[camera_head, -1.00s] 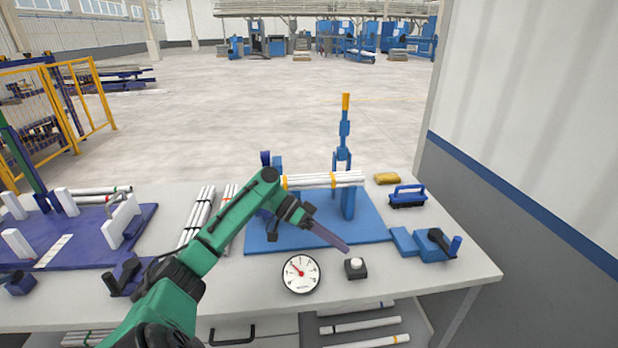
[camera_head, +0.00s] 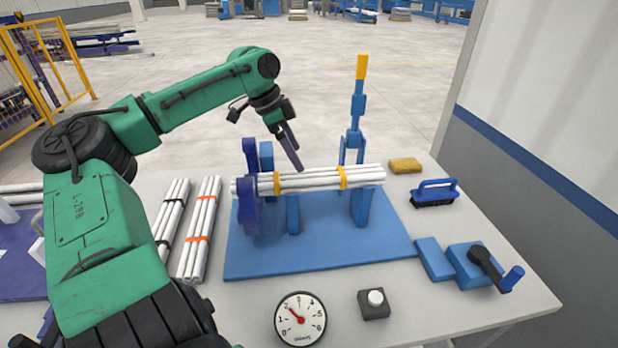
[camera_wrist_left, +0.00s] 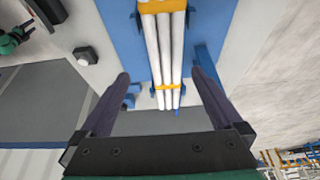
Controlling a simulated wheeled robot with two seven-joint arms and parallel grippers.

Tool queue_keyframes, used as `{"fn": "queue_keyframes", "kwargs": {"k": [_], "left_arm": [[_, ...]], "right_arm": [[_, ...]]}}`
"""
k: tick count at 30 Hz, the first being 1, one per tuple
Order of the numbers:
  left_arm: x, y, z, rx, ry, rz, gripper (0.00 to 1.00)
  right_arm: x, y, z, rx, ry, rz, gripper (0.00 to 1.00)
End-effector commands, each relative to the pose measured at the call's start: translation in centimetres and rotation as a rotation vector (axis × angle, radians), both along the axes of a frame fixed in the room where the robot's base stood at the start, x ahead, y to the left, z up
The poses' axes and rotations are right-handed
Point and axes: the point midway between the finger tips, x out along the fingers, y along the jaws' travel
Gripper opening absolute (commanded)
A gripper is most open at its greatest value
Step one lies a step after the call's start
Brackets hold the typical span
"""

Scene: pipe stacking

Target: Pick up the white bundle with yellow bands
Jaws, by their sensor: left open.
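The white bundle with yellow bands (camera_head: 310,179) lies level across blue upright supports on the blue baseplate. In the left wrist view the bundle (camera_wrist_left: 164,60) runs lengthwise down the middle, with both yellow bands visible. My left gripper (camera_head: 297,166) is over the bundle's middle in the head view, its fingers pointing down at the bundle's far side. In the wrist view my left gripper (camera_wrist_left: 161,74) is open and empty, with one finger on each side of the bundle; I cannot tell whether either touches it. My right gripper is not in view.
A black-banded bundle (camera_head: 172,215) and an orange-banded bundle (camera_head: 200,228) lie left of the blue baseplate (camera_head: 320,256). A tall blue post with a yellow top (camera_head: 361,68) stands behind. A dial (camera_head: 300,319), button box (camera_head: 374,304), brush (camera_head: 434,193) and crank (camera_head: 485,268) surround the plate.

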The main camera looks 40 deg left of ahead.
Motion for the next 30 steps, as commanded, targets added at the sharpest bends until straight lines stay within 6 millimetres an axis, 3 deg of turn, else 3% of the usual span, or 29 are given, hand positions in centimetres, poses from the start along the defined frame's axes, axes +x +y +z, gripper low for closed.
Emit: {"fn": "queue_keyframes", "kwargs": {"k": [3,15,23,26,30], "left_arm": [[0.7,-0.6,-2.6,0.001,0.007,0.001,1.0],[2.9,-1.7,-7.7,0.002,0.005,0.002,1.0],[3.2,-1.9,-8.4,0.0,0.0,0.003,1.0],[3.2,-1.9,-8.4,0.0,0.0,0.003,0.66],[3.2,-1.8,-8.4,-0.001,-0.001,0.003,0.12]], "right_arm": [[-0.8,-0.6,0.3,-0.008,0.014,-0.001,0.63],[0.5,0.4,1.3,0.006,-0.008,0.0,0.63],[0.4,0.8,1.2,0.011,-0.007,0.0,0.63],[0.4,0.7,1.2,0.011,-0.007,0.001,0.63],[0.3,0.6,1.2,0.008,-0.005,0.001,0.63]]}}
